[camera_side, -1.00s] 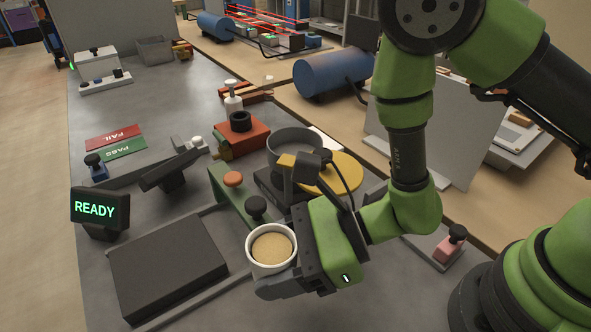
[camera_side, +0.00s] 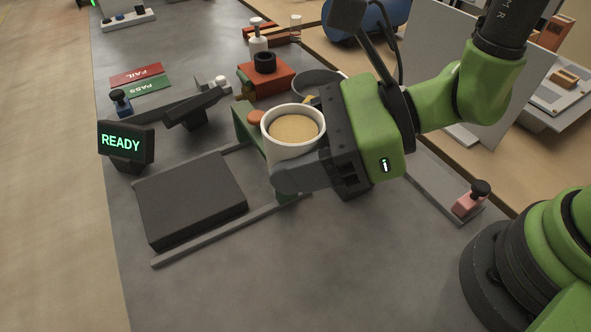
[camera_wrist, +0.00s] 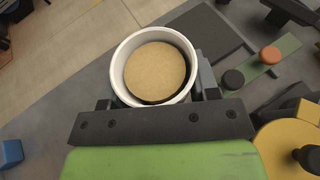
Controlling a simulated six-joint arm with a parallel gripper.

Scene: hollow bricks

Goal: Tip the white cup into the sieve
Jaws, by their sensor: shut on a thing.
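The white cup (camera_side: 291,150) is held upright in my gripper (camera_side: 300,172) and is full of tan grains (camera_side: 293,128). The cup (camera_wrist: 117,57) also shows in the wrist view between my fingers, with the grains inside. My gripper is shut on the cup and holds it raised above the table. The sieve is probably the grey round pan (camera_side: 312,80) behind my gripper in the side view. It is mostly hidden by the gripper and cup, so its mesh cannot be seen.
A dark flat plate (camera_side: 191,198) lies at left, near the READY display (camera_side: 125,142). An orange block (camera_side: 266,80) stands behind the cup. In the wrist view, a yellow disc (camera_wrist: 284,138) and a green bar with an orange knob (camera_wrist: 270,54) lie at right. The front table is clear.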

